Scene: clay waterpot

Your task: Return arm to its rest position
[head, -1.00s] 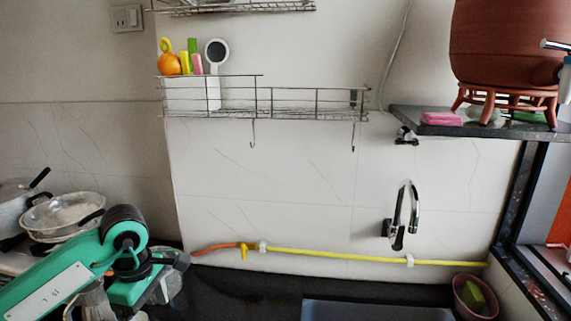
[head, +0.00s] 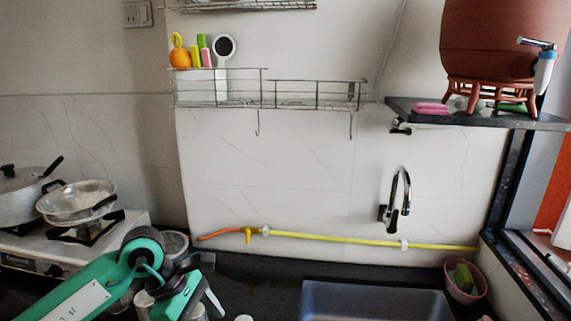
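My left arm (head: 85,290) is green and comes in from the lower left, over the counter beside the stove. It bends at a dark joint, and its far end (head: 190,290) is low in the picture among several small vessels. I cannot make out its fingers clearly enough to tell open from shut, and I see nothing held. My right arm and gripper are not in view. The clay waterpot (head: 490,40) stands upright on a reddish stand (head: 490,90) on the wall shelf at the upper right. A white and blue tap (head: 544,70) is on its side.
A stove (head: 60,250) with a pot (head: 18,195) and a pan (head: 78,200) is at the left. A sink (head: 375,300) lies below the faucet (head: 398,200). A pink bowl (head: 466,292) stands right of the sink. A wire rack (head: 315,94) hangs on the wall.

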